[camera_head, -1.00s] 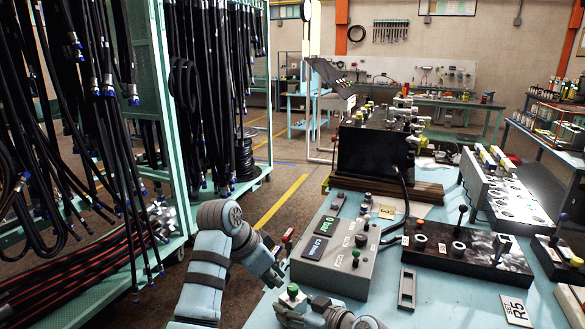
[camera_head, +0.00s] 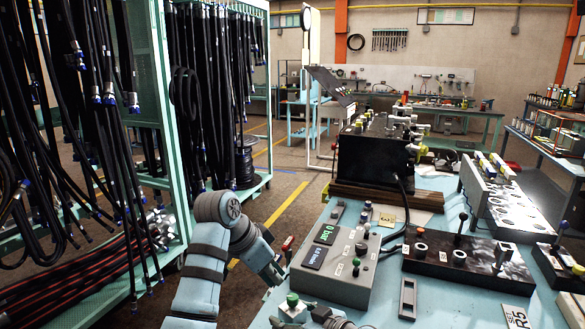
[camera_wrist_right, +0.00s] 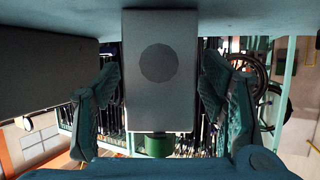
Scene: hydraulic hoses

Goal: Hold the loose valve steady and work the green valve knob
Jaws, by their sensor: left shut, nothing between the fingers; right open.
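The loose valve is a small grey block with a green knob (camera_head: 292,299), near the table's front left edge in the head view. In the right wrist view the valve's grey body (camera_wrist_right: 160,95), with a dark round face, stands between my fingers, and its green knob (camera_wrist_right: 158,145) points to the picture's bottom. My right gripper (camera_wrist_right: 160,85) is open around the body, with visible gaps on both sides. In the head view it is mostly cut off at the bottom. My left gripper (camera_head: 274,275) is shut and empty, just above and left of the green knob, apart from it.
A grey control box (camera_head: 335,283) with displays and knobs stands just behind the valve. A black panel with levers (camera_head: 470,262) lies to its right, with a dark slotted plate (camera_head: 407,298) between. A hose rack (camera_head: 160,100) stands at the left, beyond the floor gap.

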